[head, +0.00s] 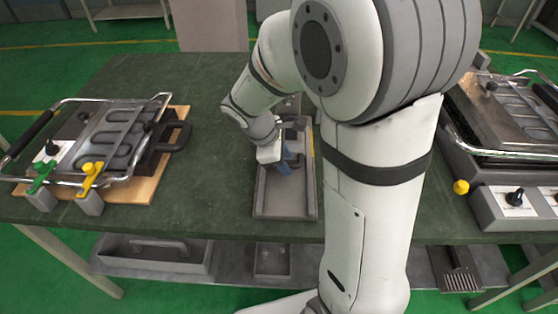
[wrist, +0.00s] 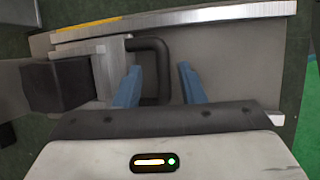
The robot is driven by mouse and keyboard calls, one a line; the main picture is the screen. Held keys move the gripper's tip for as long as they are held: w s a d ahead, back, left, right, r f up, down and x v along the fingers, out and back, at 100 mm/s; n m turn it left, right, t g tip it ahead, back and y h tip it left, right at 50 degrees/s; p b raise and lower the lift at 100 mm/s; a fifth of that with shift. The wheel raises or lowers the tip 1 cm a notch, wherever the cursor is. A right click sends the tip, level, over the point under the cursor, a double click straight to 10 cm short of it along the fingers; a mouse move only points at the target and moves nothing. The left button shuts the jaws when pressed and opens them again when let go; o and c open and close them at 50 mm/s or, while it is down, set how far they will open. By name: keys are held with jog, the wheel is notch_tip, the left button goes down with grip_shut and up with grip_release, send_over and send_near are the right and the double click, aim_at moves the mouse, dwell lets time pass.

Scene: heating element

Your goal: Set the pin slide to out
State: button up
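My gripper (head: 286,166) is low inside a grey tray (head: 264,207) at the middle of the table. In the wrist view its two blue fingers (wrist: 158,80) are apart. A black U-shaped handle (wrist: 163,68) on a grey metal block (wrist: 106,68) has its outer bar between the fingers. I see no clear grip on it. A dark block (wrist: 60,85) adjoins the metal block on the left. No part is labelled as the pin slide, and I cannot tell its setting. In the head view my gripper and wrist hide much of this fixture.
A heating unit (head: 110,140) with yellow and green levers lies on a wooden board at left. Another machine (head: 500,120) with a black knob (head: 514,197) stands at right. The green tabletop (head: 215,80) is bare behind the left unit. A lower shelf holds trays.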

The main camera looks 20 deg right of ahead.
jog(key=c, duration=0.7)
grip_shut()
jog(key=shift+r, duration=0.1)
